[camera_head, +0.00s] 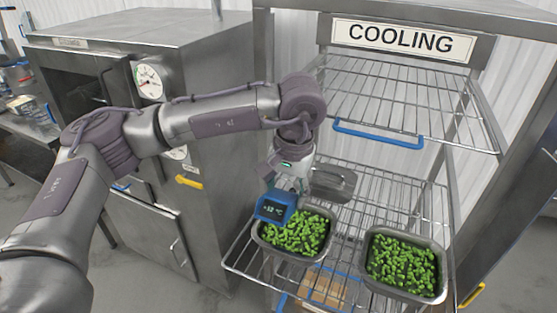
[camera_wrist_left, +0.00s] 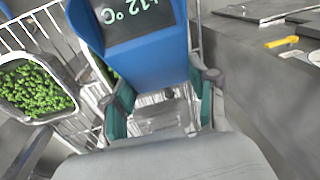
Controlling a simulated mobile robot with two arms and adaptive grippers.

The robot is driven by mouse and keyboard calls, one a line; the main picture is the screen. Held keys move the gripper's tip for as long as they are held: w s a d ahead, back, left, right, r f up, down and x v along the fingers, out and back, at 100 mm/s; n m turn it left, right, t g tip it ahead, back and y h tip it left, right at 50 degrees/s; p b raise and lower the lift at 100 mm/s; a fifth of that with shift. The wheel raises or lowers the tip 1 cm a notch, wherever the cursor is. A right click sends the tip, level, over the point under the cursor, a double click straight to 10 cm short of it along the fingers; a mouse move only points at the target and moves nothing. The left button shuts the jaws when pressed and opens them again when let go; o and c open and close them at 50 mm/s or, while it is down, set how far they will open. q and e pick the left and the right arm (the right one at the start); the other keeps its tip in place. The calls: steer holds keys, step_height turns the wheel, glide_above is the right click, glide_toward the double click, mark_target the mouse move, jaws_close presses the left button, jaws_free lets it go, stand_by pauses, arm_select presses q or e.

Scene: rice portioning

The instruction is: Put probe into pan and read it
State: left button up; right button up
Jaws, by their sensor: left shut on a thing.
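A blue probe thermometer (camera_head: 274,208) has a dark display that seems to read about +12 °C. A second pan of green vegetables (camera_head: 402,264) stands to the right. My right gripper is not in view.
Both pans stand on a wire shelf (camera_head: 345,200) of a rack with a COOLING sign (camera_head: 391,39). An empty wire shelf (camera_head: 400,100) with a blue handle (camera_head: 378,135) is above. A steel cabinet with a dial (camera_head: 149,82) and yellow handle (camera_head: 189,182) stands left.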

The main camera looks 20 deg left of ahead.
mark_target(293, 210)
arm_select(q)
steer(key=d+r+g+p, duration=0.1)
steer(key=s+d+r+g+p, duration=0.1)
steer(key=shift+d+r+g+h, duration=0.1)
steer(key=shift+d+g+h, duration=0.15)
steer(key=shift+g+h, duration=0.05)
steer(key=shift+d+f, duration=0.15)
steer(key=shift+f, duration=0.4)
steer(key=f, duration=0.1)
steer(key=f+b, duration=0.2)
steer(key=f, duration=0.1)
steer(key=shift+s+a+f, duration=0.1)
steer(key=shift+a, duration=0.2)
steer(key=shift+f+b, duration=0.7)
steer(key=shift+f, duration=1.6)
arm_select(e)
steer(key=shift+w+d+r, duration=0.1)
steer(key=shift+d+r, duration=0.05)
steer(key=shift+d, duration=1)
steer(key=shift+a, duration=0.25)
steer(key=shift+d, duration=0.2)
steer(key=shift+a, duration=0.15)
